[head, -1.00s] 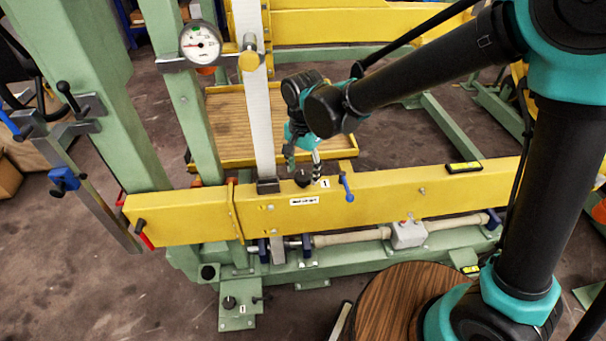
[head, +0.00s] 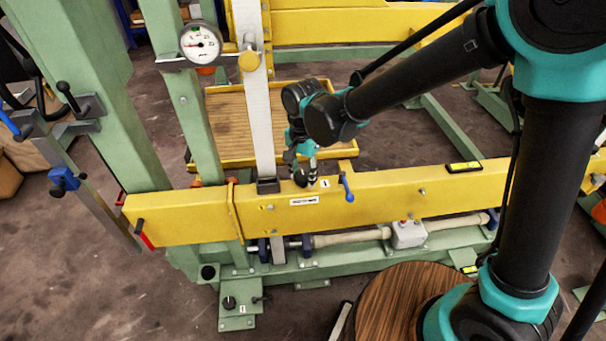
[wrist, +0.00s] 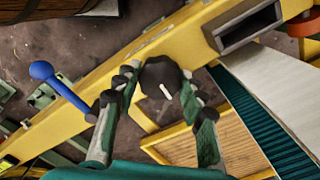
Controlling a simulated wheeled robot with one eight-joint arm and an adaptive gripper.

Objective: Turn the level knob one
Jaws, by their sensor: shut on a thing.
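The level knob (head: 299,178) is a black knob on top of the yellow beam, next to a small label reading 1 (head: 325,183). In the wrist view the knob (wrist: 160,75) shows a white pointer mark and sits between my two fingers. My gripper (head: 306,175) is down at the beam in the head view. In the wrist view my gripper (wrist: 164,84) is shut on the knob, with one finger on each side. The fingers partly hide the knob in the head view.
The yellow beam (head: 390,200) runs across the picture. A grey upright bar (head: 257,120) rises to the left. A round gauge (head: 201,43) is at upper left.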

